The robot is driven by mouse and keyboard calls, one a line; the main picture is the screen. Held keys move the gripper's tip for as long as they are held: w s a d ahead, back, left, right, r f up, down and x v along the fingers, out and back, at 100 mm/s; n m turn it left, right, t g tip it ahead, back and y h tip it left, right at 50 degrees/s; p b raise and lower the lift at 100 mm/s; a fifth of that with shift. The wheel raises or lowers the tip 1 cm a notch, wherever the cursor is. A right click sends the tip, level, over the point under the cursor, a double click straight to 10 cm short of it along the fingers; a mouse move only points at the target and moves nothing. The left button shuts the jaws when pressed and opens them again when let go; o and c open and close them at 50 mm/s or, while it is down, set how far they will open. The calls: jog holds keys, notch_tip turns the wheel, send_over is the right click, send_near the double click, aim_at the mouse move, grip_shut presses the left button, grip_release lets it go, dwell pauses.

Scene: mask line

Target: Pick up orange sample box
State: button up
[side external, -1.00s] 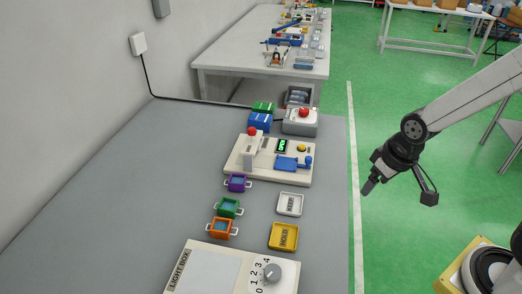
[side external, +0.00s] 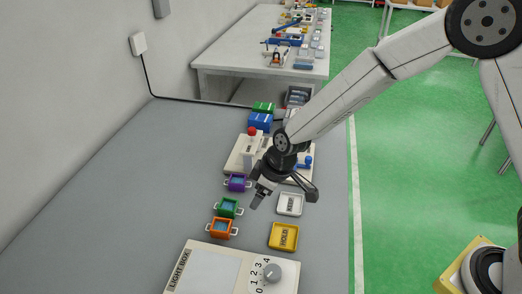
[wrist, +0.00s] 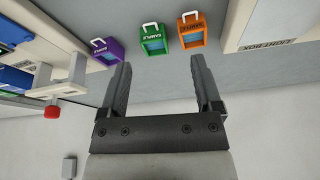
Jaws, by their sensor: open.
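The orange sample box (side external: 221,228) sits on the grey table just behind the light box, with white handles at its sides. In the wrist view the orange sample box (wrist: 193,33) is beyond the right fingertip. My gripper (side external: 256,201) is above the table, to the right of the boxes and higher than the orange one. In the wrist view my gripper (wrist: 160,62) is open, with nothing between its fingers. The green sample box (side external: 228,208) and purple sample box (side external: 237,183) stand in a row behind the orange one.
The light box (side external: 208,270) with a dial lies in front. A yellow HOLD tray (side external: 284,237) and a white tray (side external: 290,204) are to the right. My arm partly covers a console with a red knob (side external: 252,131). The left of the table is clear.

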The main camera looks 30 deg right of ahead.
jog(key=n, duration=0.2)
send_over(223, 225)
jog(key=s+d, duration=0.2)
notch_tip(223, 225, down, 3)
jog(key=shift+w+a+f+y, duration=0.15)
jog(key=shift+w+a+f, duration=0.05)
jog(key=shift+f, duration=0.5)
jog(key=shift+w+a+f+y, duration=0.15)
jog(key=shift+w+f, duration=0.05)
jog(key=shift+f, duration=0.45)
jog(key=shift+f, duration=0.15)
jog(key=shift+x, duration=2.45)
jog(key=c, duration=1)
